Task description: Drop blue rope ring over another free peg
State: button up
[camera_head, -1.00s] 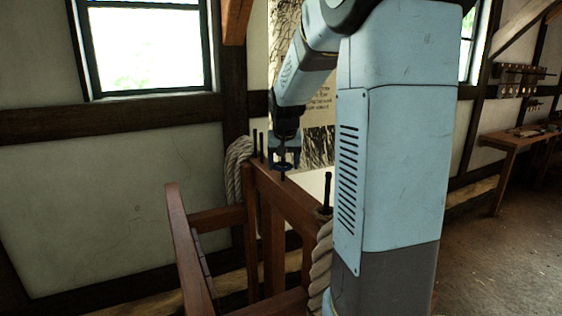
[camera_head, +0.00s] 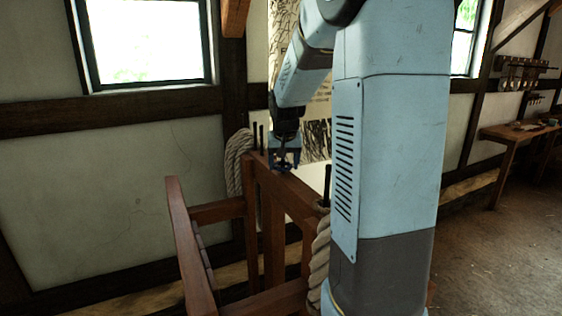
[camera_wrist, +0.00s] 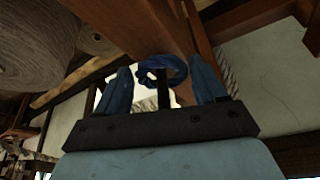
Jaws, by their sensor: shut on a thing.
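My gripper (camera_head: 284,158) hangs low over the top rail of the brown wooden frame (camera_head: 292,190). In the wrist view its two blue fingers (camera_wrist: 163,85) stand apart, with the blue rope ring (camera_wrist: 160,68) held between their tips. A dark peg (camera_wrist: 164,92) shows in line with the ring's opening and appears to pass through it. In the head view the ring is too small and dark to make out clearly. Two dark pegs (camera_head: 258,138) stand at the rail's far end, and another peg (camera_head: 327,186) stands at the near end.
Pale rope hangs in a coil (camera_head: 239,160) at the frame's far end, and thick rope (camera_head: 319,262) hangs at the near end. A wooden side rail (camera_head: 190,245) slants at the left. A workbench (camera_head: 515,133) stands far right, with open floor before it.

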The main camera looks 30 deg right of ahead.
jog(key=shift+f, duration=0.25)
jog(key=o, duration=1.1)
jog(key=shift+r, duration=0.1)
jog(key=v, duration=1.3)
jog(key=shift+r, duration=0.25)
jog(key=shift+s, duration=0.2)
jog(key=s+a+f+n, duration=0.1)
jog(key=s+a, duration=0.3)
jog(key=s, duration=0.4)
jog(key=s+a+f+n+t+y, duration=0.1)
jog(key=s+a+f+n, duration=0.1)
jog(key=s+a, duration=0.2)
jog(key=s+a+f+n, duration=0.1)
jog(key=s+a, duration=0.3)
jog(key=s, duration=0.7)
jog(key=shift+s+a+f+y, duration=0.15)
jog(key=shift+s+f+y, duration=0.2)
jog(key=shift+f, duration=0.5)
